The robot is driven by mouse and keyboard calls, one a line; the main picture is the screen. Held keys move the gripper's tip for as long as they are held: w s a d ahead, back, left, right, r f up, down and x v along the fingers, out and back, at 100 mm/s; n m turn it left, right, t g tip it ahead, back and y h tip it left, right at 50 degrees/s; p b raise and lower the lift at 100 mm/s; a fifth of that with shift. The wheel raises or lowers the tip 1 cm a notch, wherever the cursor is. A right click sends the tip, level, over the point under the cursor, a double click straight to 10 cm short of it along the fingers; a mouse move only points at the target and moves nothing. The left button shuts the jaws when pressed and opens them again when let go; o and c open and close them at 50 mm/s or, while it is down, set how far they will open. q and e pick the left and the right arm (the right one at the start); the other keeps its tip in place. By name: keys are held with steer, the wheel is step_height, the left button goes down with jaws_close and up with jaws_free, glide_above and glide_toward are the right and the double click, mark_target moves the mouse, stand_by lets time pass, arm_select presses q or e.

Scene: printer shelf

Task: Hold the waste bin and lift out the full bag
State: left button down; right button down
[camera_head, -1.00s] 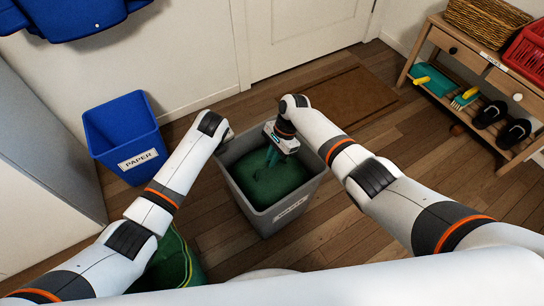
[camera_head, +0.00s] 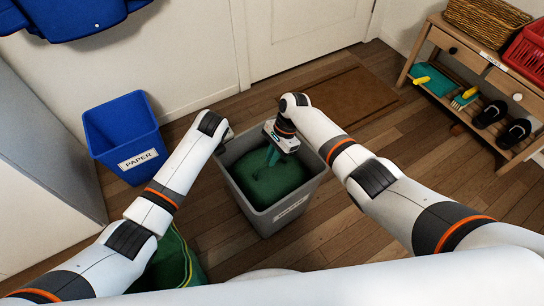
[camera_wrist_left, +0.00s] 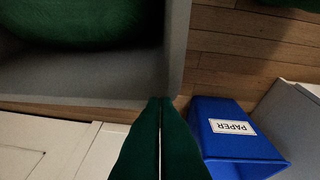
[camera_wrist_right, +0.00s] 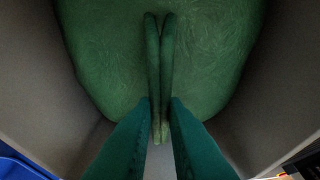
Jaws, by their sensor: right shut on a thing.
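The grey waste bin (camera_head: 243,196) stands upright on the wooden floor with a full green bag (camera_head: 280,187) inside it. My right gripper (camera_head: 273,158) reaches down into the bin from above. Its fingers are shut on the bag's upright neck, which also shows between them in the right wrist view (camera_wrist_right: 160,75). The bag still sits low inside the bin walls. My left gripper (camera_wrist_left: 160,100) is at the bin's rim near the back left corner, its fingers close together with the thin rim at their tips. In the head view its fingers are hidden.
A blue paper bin (camera_head: 122,137) stands at the left. Another green bag (camera_head: 178,262) lies at the lower left, partly behind my left arm. A brown doormat (camera_head: 347,95) lies by the door, and a wooden shelf (camera_head: 452,50) stands at the right.

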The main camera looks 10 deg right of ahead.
step_height(320, 180, up, 12)
steer(key=shift+f, duration=0.15)
stand_by(1.7)
steer(key=shift+w, duration=0.1)
step_height(320, 180, up, 18)
stand_by(3.2)
steer(key=shift+a, duration=0.1)
steer(key=shift+r, duration=2.8)
steer(key=shift+r, duration=0.1)
